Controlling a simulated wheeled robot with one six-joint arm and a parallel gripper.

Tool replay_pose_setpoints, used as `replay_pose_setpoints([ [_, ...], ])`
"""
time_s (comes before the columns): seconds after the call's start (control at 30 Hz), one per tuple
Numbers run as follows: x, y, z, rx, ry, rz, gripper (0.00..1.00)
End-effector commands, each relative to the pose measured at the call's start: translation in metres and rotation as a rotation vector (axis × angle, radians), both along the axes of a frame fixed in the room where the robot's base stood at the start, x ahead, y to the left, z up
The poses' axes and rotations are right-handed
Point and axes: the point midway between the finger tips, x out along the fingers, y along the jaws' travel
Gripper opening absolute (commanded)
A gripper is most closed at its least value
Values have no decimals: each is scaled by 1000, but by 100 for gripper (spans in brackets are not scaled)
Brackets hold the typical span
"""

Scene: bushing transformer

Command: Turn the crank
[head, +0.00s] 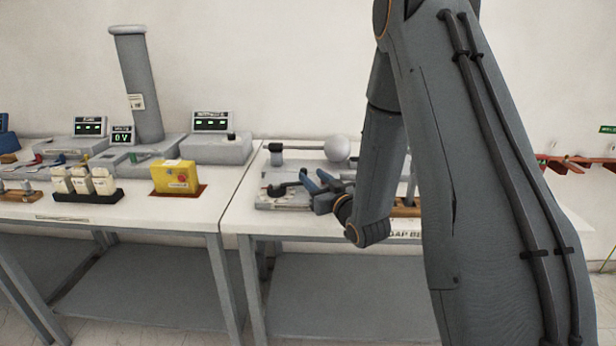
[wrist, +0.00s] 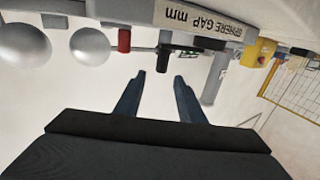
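The crank appears as a black handle (wrist: 165,52) on the sphere gap unit in the wrist view, which is upside down. In the head view a dark crank-like part (head: 277,189) sits on the unit's grey base, just left of my fingers. My gripper (head: 311,175) is over the right table at the unit. In the wrist view my gripper (wrist: 159,76) has its two blue fingers apart with nothing between them. The black handle lies just beyond the fingertips. I cannot tell whether they touch it. My wrist and arm hide part of the unit.
A grey sphere (head: 337,148) stands on the right table behind my gripper; two spheres show in the wrist view. The left table holds a yellow box (head: 176,177), a tall grey column (head: 137,85) and several displays. My arm blocks the right side.

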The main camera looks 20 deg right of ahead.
Motion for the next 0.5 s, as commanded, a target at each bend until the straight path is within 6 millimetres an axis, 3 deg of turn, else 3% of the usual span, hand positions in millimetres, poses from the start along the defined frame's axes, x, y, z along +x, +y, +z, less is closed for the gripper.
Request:
replay_pose_setpoints([
  [0.37, -11, -2, 0, -1, 0, 1, 36],
  [0.5, -11, -2, 0, -4, 8, -1, 17],
])
